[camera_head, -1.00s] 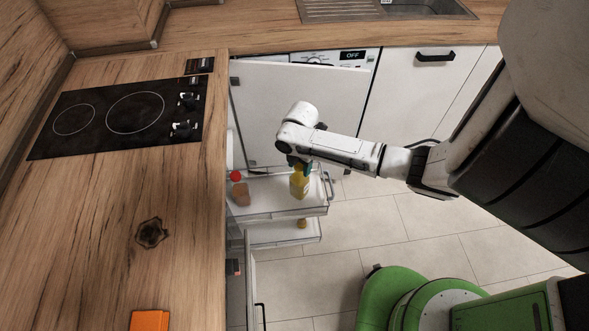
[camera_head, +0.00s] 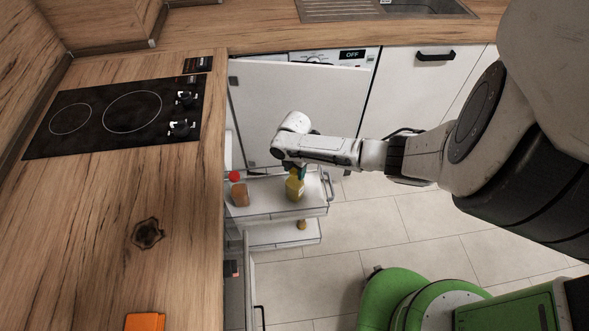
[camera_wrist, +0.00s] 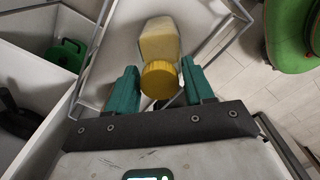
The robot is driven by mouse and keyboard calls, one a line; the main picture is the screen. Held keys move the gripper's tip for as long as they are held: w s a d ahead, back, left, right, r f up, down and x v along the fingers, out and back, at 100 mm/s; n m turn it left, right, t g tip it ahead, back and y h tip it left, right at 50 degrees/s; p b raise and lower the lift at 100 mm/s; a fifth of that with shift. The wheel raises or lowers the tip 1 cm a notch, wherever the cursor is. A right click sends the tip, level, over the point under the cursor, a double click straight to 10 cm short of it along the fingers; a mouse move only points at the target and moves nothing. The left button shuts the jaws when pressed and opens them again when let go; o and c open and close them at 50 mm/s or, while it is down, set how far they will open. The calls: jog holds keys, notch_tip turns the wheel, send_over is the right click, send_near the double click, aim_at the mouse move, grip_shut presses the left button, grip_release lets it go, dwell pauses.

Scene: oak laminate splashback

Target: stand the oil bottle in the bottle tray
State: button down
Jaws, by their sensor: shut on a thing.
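The oil bottle (camera_head: 294,188) is yellow and sits at or just above the upper level of the pulled-out bottle tray (camera_head: 270,209). I cannot tell whether its base touches the tray floor. In the wrist view the oil bottle (camera_wrist: 160,42) shows a pale body and a yellow cap, with the tray's metal rails around it. My gripper (camera_head: 301,172) is at the bottle's top. In the wrist view my gripper's green fingers (camera_wrist: 160,85) are on either side of the cap, shut on the bottle.
A brown bottle with a red cap (camera_head: 238,190) stands at the tray's left. The wooden counter (camera_head: 110,210) with a black hob (camera_head: 120,115) lies left.

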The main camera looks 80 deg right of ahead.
jog(key=shift+f, duration=0.1)
jog(key=shift+c, duration=2.1)
grip_release()
notch_tip(320, 180, up, 12)
jog(key=p, duration=0.1)
